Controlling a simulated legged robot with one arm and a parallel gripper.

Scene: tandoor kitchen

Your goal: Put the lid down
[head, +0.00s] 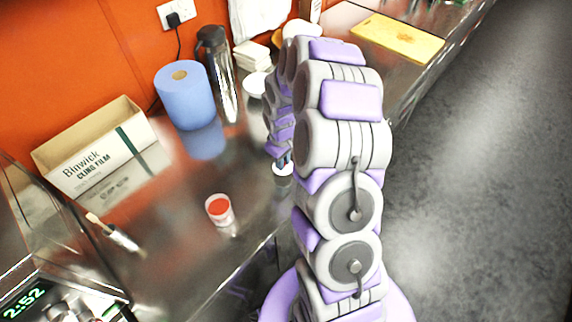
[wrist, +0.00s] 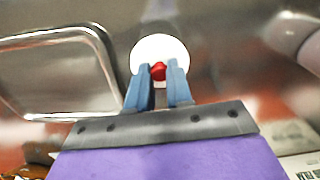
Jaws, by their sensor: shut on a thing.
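My gripper (wrist: 159,75) has two blue fingers. They are shut on the red knob of a round white lid (wrist: 160,48) in the wrist view. In the head view the white lid (head: 283,171) shows just under my gripper (head: 284,160), low over the steel counter (head: 185,245). I cannot tell whether it touches the counter. A small white pot (head: 219,210) with red contents stands uncovered on the counter, to the left of and nearer than the lid, apart from it.
A cling film box (head: 95,150), a blue paper roll (head: 186,95) and a dark-topped flask (head: 218,70) stand along the orange wall. A brush (head: 118,235) lies at left. A yellow board (head: 397,38) is at the far right. Bare counter lies around the pot.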

